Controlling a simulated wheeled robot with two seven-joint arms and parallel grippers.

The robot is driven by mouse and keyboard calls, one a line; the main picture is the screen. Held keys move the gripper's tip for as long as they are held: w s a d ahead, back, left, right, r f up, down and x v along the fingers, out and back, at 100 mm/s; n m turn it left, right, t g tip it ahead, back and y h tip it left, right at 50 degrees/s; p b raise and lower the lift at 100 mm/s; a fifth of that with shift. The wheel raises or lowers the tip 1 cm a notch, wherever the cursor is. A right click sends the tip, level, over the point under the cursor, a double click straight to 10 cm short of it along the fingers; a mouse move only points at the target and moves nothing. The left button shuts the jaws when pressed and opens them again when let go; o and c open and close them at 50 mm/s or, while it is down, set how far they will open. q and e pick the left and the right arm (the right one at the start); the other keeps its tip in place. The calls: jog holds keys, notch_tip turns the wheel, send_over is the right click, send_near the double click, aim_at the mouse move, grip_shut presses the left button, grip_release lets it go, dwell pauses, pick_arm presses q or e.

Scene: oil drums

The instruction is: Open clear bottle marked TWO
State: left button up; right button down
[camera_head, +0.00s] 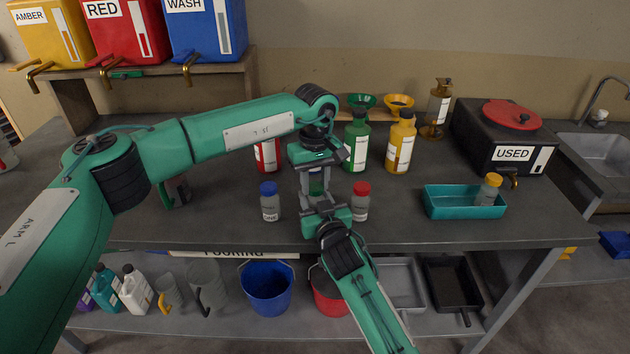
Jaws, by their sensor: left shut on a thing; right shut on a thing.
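Two clear bottles stand on the dark bench: a blue-capped one marked ONE (270,206) and a red-capped one (361,206) whose marking I cannot read. Between them, a small green part, seemingly a cap (316,187), shows between my grippers. The bottle under it is mostly hidden, and no TWO marking is readable. My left gripper (316,180) reaches down from above and is shut at the green cap. My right gripper (320,200) comes from the front, just below, and is shut on what seems to be that bottle's body.
Behind are a red bottle (267,156), a green bottle (357,140) and a yellow bottle (400,145). At right are a teal tray (450,203) holding a yellow-capped bottle (489,188), and a black USED container (500,135).

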pick_arm(q)
jog(key=n, duration=0.4)
jog(key=shift+n, duration=0.3)
jog(key=n, duration=0.4)
jog(key=shift+n, duration=0.3)
jog(key=n, duration=0.4)
jog(key=shift+n, duration=0.3)
jog(key=n, duration=0.4)
jog(key=shift+n, duration=0.3)
jog(key=n, duration=0.9)
jog(key=shift+r, duration=0.1)
jog(key=n, duration=0.4)
jog(key=shift+n, duration=0.3)
jog(key=n, duration=0.4)
